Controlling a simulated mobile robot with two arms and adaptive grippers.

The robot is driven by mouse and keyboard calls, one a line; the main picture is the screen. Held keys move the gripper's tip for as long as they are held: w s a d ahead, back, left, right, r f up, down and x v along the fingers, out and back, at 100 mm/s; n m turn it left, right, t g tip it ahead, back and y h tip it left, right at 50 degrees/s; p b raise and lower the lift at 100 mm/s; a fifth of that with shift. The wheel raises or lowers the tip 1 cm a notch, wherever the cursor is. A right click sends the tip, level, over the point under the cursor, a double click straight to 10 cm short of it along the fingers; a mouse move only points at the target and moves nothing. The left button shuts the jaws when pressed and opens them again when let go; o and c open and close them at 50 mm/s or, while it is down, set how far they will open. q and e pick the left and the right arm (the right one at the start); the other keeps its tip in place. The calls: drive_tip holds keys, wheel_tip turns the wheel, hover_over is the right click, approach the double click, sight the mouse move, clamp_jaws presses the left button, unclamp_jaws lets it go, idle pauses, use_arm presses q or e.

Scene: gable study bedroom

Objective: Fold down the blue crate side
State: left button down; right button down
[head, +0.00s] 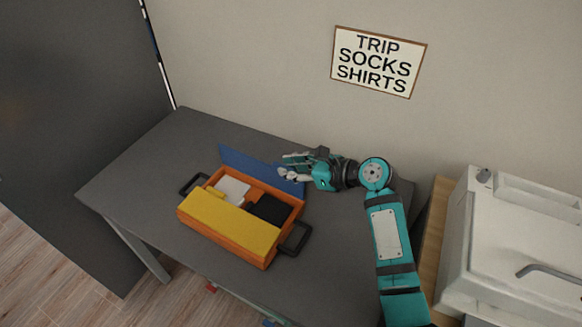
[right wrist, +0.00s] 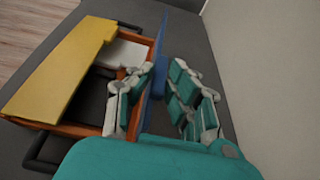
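An orange crate (head: 228,238) sits on the grey table with a yellow side (head: 232,220) lying over its front part. The blue side (head: 240,163) stands up along the crate's back edge. My right gripper (head: 284,166) is at the right end of the blue side. In the right wrist view the blue side (right wrist: 156,112) passes between its open fingers (right wrist: 162,70). The left finger is close to the panel, with a gap to the right finger; contact is unclear. My left gripper is not in view.
White and black items (head: 270,209) lie in the crate. Dark handles (head: 295,238) stick out at its ends. The grey table (head: 150,165) is clear to the left. A wall with a sign (head: 378,62) is behind, and a white appliance (head: 510,250) stands at right.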

idle(0.3)
drive_tip(key=shift+s+a+r+p, duration=0.1)
drive_tip(key=shift+s+p, duration=0.1)
drive_tip(key=shift+p, duration=0.3)
drive_tip(key=shift+s+a+f+n+t+h+p, duration=0.2)
drive_tip(key=shift+s+a+n+t+p, duration=0.3)
drive_tip(key=shift+s+n+p, duration=0.4)
drive_tip(key=shift+s+a+f+n+t+h+p, duration=0.15)
drive_tip(key=shift+s+a+f+n+t+p, duration=0.2)
drive_tip(key=shift+s+n+t+p, duration=0.5)
drive_tip(key=shift+s+a+f+n+t+h+p, duration=0.15)
drive_tip(key=shift+s+a+f+n+t+p, duration=0.15)
drive_tip(key=shift+s+n+p, duration=0.6)
drive_tip(key=shift+w+m, duration=0.2)
drive_tip(key=shift+m, duration=0.05)
